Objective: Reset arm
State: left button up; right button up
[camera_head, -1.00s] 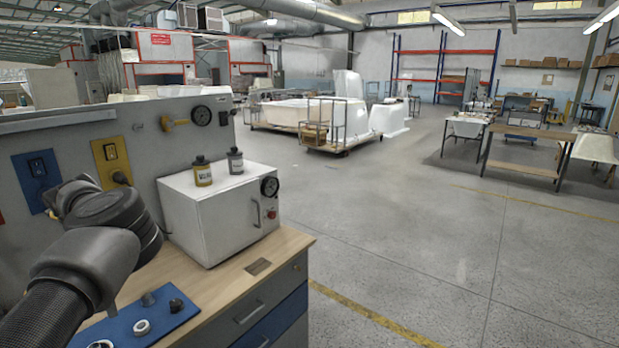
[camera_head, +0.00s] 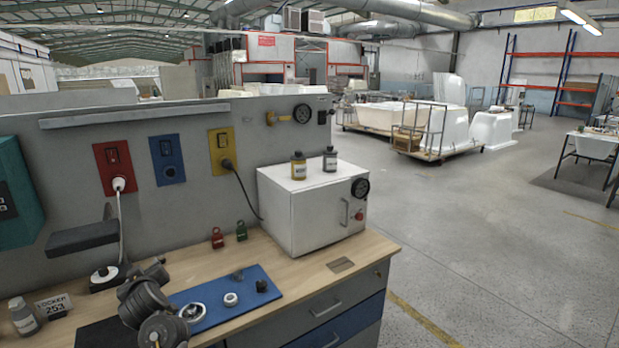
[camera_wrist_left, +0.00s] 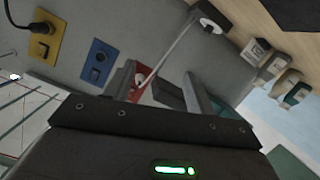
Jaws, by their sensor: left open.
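My left arm comes in at the lower left of the head view, low over the front of the wooden bench (camera_head: 300,268). Its dark end, with the left gripper (camera_head: 156,270), is small and partly merged with the links. It points up and away, beside the blue mat (camera_head: 246,300), and the gripper is open. I see nothing held in it. In the left wrist view, the dark gripper body (camera_wrist_left: 150,125) with a green light fills the bottom, and the turned view shows the wall panel beyond. My right gripper is not in view.
A white cabinet (camera_head: 300,215) carrying two bottles stands at the back right. Floor right of the bench is open.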

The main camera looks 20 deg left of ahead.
pick_arm(q)
jog(key=s+d+f+m+h, duration=0.35)
jog(key=d+f+m, duration=0.3)
jog(key=d, duration=0.55)
jog(key=s+d+f+m+h, duration=0.2)
jog(key=d+f+m+h, duration=0.3)
jog(key=d+f, duration=0.5)
jog(key=s+d+f+m+g+h, duration=0.2)
jog(key=s+d+f+m+g, duration=0.1)
jog(key=s+d, duration=0.65)
jog(key=s+d+f+m+g+h, duration=0.2)
jog(key=s+d+f, duration=0.1)
jog(key=s+d, duration=0.65)
notch_tip(320, 180, down, 31)
jog(key=s+g+b, duration=0.2)
jog(key=b, duration=0.4)
jog(key=s+a+f+b, duration=0.1)
jog(key=s+f+b, duration=0.1)
jog(key=s+f, duration=0.6)
jog(key=s+a+f+b, duration=0.2)
jog(key=s+f, duration=0.5)
jog(key=f, duration=0.4)
jog(key=shift+s+a+f+m+g, duration=0.25)
jog(key=shift+s+f+m+g, duration=0.1)
jog(key=shift+f+g, duration=0.05)
